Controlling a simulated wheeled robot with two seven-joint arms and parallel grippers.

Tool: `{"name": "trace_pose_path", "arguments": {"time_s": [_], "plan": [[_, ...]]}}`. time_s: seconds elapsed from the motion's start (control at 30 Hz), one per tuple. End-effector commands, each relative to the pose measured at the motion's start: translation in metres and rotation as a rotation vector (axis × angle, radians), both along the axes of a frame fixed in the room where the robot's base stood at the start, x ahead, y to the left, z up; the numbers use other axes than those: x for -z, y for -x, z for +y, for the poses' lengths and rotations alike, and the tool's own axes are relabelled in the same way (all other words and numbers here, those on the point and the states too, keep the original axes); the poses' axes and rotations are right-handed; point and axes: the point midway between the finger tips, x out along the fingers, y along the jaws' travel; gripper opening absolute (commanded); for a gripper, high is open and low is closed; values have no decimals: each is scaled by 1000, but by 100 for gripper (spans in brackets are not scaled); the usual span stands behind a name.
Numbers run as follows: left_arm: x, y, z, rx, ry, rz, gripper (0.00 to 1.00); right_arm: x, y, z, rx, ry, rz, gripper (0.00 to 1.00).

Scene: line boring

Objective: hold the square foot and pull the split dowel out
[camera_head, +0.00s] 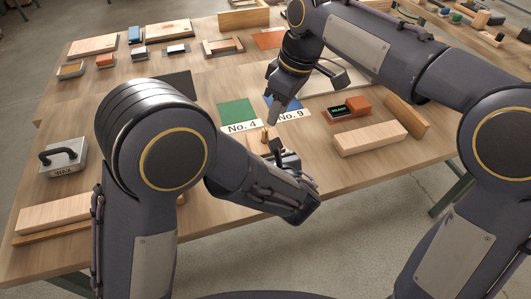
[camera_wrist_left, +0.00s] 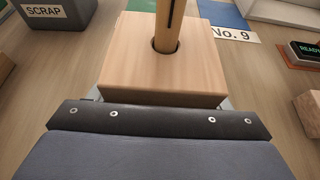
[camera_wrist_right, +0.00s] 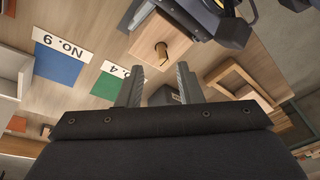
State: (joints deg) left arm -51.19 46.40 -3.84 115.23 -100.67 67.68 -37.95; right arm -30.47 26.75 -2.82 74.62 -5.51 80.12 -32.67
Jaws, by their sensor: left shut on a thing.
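The square foot (camera_wrist_left: 155,65) is a pale wooden block with a round hole in its top. The split dowel (camera_wrist_left: 168,28), with a dark slit, stands upright in that hole. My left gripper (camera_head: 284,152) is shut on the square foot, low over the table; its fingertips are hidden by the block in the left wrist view. In the head view the dowel (camera_head: 265,134) shows small beside it, with most of the foot hidden. My right gripper (camera_wrist_right: 158,78) is open and empty, its fingers apart, short of the dowel (camera_wrist_right: 161,49). In the head view the right gripper (camera_head: 273,112) points down just above the dowel.
A green mat (camera_head: 237,112) labelled No. 4 and a blue mat (camera_wrist_right: 58,67) labelled No. 9 lie close by. A dark SCRAP box (camera_wrist_left: 55,14) stands near the foot. A READY display (camera_head: 340,111) and a wooden block (camera_head: 370,138) lie to the right.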

Motion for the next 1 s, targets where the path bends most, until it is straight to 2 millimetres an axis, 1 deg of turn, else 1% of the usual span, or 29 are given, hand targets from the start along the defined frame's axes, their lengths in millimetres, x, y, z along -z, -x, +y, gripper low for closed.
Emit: {"name": "trace_pose_path", "arguments": {"time_s": [0.1,0.2,0.3,0.4,0.53,0.67,0.77,1.0], "plan": [[0,0,0,0,0,0,44,-1,8,8,236,40,-25,33],[0,0,0,0,0,0,44,-3,11,13,420,49,-54,33],[0,0,0,0,0,0,44,-5,15,18,568,43,-80,33],[0,0,0,0,0,0,44,-6,17,20,673,31,-101,33],[0,0,0,0,0,0,44,-7,18,22,748,18,-114,33],[0,0,0,0,0,0,44,0,16,23,769,16,-117,33],[0,0,0,0,0,-1,44,10,13,24,769,17,-116,33],[0,0,0,0,0,-1,44,42,4,27,768,19,-114,33]]}}
